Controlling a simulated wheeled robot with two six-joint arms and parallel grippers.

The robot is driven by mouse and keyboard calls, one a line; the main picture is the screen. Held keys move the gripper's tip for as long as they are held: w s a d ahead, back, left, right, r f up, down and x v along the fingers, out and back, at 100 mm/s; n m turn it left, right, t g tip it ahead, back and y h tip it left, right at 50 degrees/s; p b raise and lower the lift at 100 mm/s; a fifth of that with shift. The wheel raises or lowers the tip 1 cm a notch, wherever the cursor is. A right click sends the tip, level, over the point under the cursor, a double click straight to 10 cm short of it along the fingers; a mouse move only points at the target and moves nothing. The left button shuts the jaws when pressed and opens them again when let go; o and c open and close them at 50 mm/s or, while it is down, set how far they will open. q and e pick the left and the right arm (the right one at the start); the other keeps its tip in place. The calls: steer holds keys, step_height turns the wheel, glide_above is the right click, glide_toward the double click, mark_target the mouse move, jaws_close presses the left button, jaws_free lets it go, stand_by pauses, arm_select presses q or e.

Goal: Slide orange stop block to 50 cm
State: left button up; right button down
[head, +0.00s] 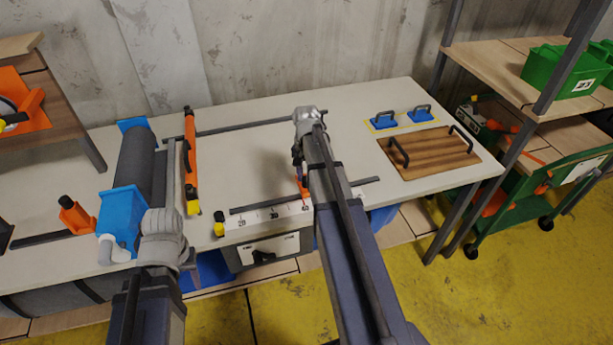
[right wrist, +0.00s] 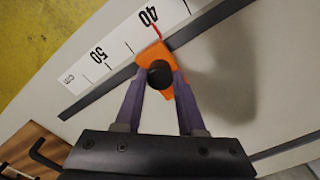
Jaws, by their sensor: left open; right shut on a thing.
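The orange stop block (right wrist: 158,68) with a black knob sits on the dark rail beside the white ruler (right wrist: 108,52). Its red pointer line is at about the 40 mark; the 50 mark lies further left along the ruler in the right wrist view. My right gripper (right wrist: 157,92) is shut on the block, one finger on each side.
The rail (head: 362,182) runs on, clear, to the right of the block. A dark roll (head: 137,165) in blue brackets and an orange bar (head: 191,155) stand on the left. A wooden board (head: 430,155) with handles and blue handled pads (head: 384,119) lie on the right.

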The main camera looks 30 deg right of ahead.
steer(key=shift+d, duration=0.1)
steer(key=d, duration=0.3)
steer(key=s+d, duration=0.1)
steer(key=d, duration=0.2)
steer(key=s+d, duration=0.1)
steer(key=d, duration=0.2)
steer(key=shift+s+d, duration=0.15)
steer(key=shift+d, duration=0.15)
steer(key=c, duration=0.5)
jaws_free()
step_height(320, 180, up, 8)
steer(key=p, duration=0.7)
steer(key=shift+p, duration=0.4)
